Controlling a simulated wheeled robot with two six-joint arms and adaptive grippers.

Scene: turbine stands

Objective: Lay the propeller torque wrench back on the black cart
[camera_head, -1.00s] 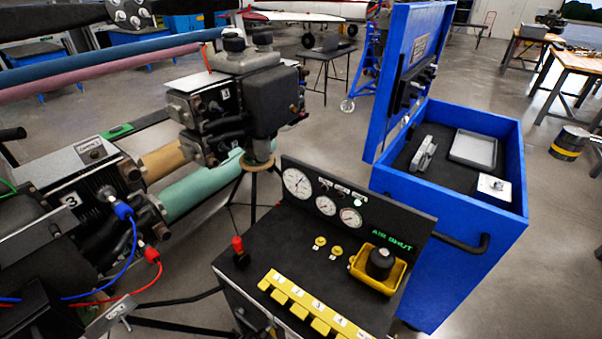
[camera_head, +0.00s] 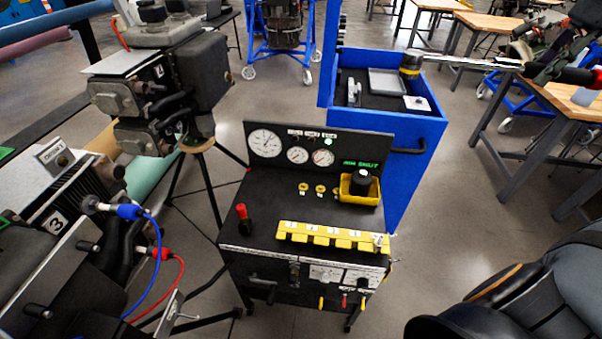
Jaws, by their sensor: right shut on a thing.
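The torque wrench is a long silver bar (camera_head: 472,62) held roughly level at the upper right. A black head with a yellow band (camera_head: 410,66) shows at its left end, in front of the blue cabinet in the picture. My right gripper (camera_head: 537,67) is shut on the wrench near its red-and-black handle (camera_head: 578,77). A black-topped console with gauges (camera_head: 270,190) stands at the middle; I cannot tell whether it is the black cart. My left gripper is not in view.
A blue open chest (camera_head: 419,132) stands behind the console, holding a grey tray (camera_head: 386,83). Wooden-topped tables (camera_head: 572,103) stand at the right. Engine hardware (camera_head: 165,90) on a tripod stands at the left. Grey floor (camera_head: 450,215) is free right of the console.

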